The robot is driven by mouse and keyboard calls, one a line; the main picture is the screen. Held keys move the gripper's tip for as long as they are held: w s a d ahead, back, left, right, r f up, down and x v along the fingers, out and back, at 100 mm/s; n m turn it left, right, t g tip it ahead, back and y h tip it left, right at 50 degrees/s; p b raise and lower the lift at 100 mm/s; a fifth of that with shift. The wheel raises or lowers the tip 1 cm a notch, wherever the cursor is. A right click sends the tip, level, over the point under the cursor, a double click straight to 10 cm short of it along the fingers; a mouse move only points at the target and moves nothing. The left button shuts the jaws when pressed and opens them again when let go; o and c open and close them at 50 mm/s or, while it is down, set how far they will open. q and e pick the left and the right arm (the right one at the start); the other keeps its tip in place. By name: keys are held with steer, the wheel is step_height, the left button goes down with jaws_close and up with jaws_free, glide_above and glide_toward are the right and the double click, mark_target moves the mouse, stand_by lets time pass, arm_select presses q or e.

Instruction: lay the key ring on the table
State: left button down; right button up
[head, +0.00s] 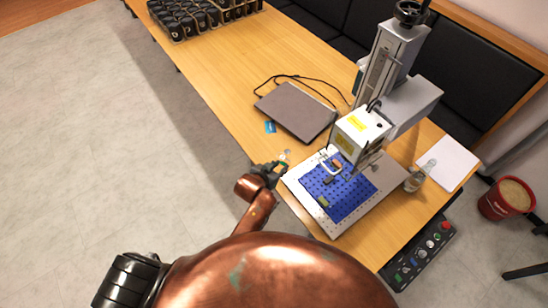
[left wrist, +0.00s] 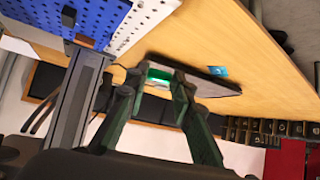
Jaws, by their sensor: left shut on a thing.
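My left gripper (head: 279,165) is over the table's near edge, just left of the laser marker's white base plate. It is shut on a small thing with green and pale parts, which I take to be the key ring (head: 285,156). In the left wrist view the key ring (left wrist: 160,74) shows between the fingertips (left wrist: 158,82) as a green and whitish piece; its full shape is hidden. The wooden table (head: 225,95) runs beneath and beyond. I cannot tell whether the key ring touches the tabletop. My right gripper is not in view.
A closed grey laptop (head: 295,111) and a small blue card (head: 270,127) lie beyond the gripper. The laser marker (head: 362,135) stands over a blue perforated plate (head: 350,203) at right. A glass jar (head: 420,176) and white paper (head: 447,163) are farther right. Bare wood lies left of the laptop.

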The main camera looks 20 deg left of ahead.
arm_select(q)
steer(key=w+a+f, duration=0.3)
steer(key=w+a, duration=0.1)
steer(key=w, duration=0.2)
steer(key=b, duration=0.1)
glide_above(273, 159)
steer(key=s, duration=0.2)
steer(key=f, duration=0.4)
steer(key=shift+s+d+f, duration=0.2)
steer(key=shift+d+f, duration=0.2)
steer(key=shift+w+a+f, duration=0.2)
steer(key=shift+w+f, duration=0.1)
steer(key=shift+f, duration=0.15)
steer(key=shift+f+b, duration=0.35)
steer(key=shift+f, duration=1.2)
steer(key=shift+f, duration=0.1)
